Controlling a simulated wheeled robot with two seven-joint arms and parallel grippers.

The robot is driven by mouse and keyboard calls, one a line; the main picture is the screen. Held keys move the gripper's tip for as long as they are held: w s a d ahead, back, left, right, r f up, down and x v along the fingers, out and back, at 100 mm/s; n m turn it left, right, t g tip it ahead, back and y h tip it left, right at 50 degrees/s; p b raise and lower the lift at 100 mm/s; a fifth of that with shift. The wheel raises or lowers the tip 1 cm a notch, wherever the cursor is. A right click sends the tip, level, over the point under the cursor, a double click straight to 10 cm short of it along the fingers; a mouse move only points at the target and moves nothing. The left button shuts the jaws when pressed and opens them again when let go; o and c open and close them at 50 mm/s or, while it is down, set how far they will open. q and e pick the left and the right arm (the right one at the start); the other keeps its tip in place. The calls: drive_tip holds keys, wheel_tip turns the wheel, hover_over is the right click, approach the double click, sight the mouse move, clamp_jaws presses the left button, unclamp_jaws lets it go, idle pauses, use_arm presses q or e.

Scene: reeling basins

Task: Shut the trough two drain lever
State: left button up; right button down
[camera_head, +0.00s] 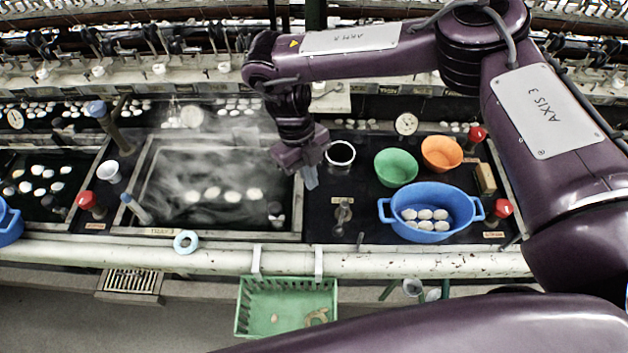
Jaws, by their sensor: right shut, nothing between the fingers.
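My right gripper (311,182) is shut and empty, pointing down at the right rim of the steaming middle trough (150,175). A label (160,232) on this trough's front rim is too small to read surely. A small dark fitting with a pale top (276,214) is at the trough's front right corner, in front and left of the gripper. A blue-tipped lever (135,208) leans at its front left corner. I cannot tell which of these is the drain lever, or its position. My left gripper is not in view.
A grey metal fitting (342,216) stands right of the trough. A blue basin of cocoons (465,210), a green bowl (396,166) and an orange bowl (442,153) stand further right. A white pipe (400,263) runs along the front, with a green basket (287,303) below.

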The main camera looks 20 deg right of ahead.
sight(341, 218)
drive_tip(key=p+x, duration=0.2)
drive_tip(key=x, duration=0.5)
drive_tip(key=shift+s+d, duration=0.1)
drive_tip(key=s+p, duration=0.1)
drive_tip(key=s+d+f+p, duration=0.1)
drive_tip(key=p, duration=0.1)
drive_tip(key=shift+s+d, duration=0.15)
drive_tip(key=shift+s, duration=0.2)
drive_tip(key=shift+s+d+f+p, duration=0.2)
drive_tip(key=shift+s+d+p, duration=0.1)
drive_tip(key=shift+s, duration=0.15)
drive_tip(key=shift+f, duration=0.1)
drive_tip(key=shift+a, duration=0.1)
